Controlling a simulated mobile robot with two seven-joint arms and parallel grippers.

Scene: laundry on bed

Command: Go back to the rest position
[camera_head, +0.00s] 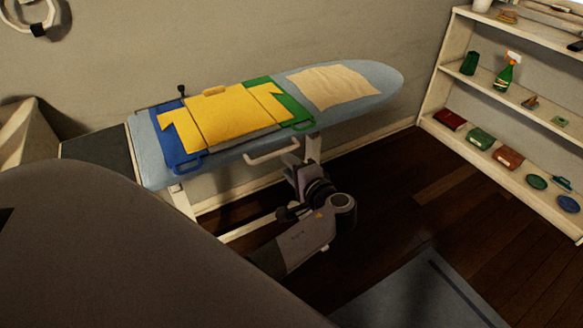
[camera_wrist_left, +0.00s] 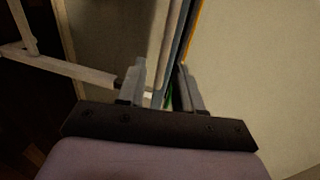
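My left gripper (camera_head: 294,163) is beside the front edge of the ironing board (camera_head: 375,78), its fingers hard to make out in the head view. In the left wrist view the two fingers of my left gripper (camera_wrist_left: 161,88) stand apart, with no object clearly held between them. A board edge and a bit of green show behind the gap. A yellow shirt (camera_head: 235,113) lies flat on a blue, yellow and green folding board on the ironing board. My right gripper is in neither view.
A beige cloth (camera_head: 332,87) lies on the board's right part. A white shelf (camera_head: 442,82) with bottles and small items stands at the right. A blue-grey mat (camera_head: 405,290) lies on the dark floor, which is otherwise clear.

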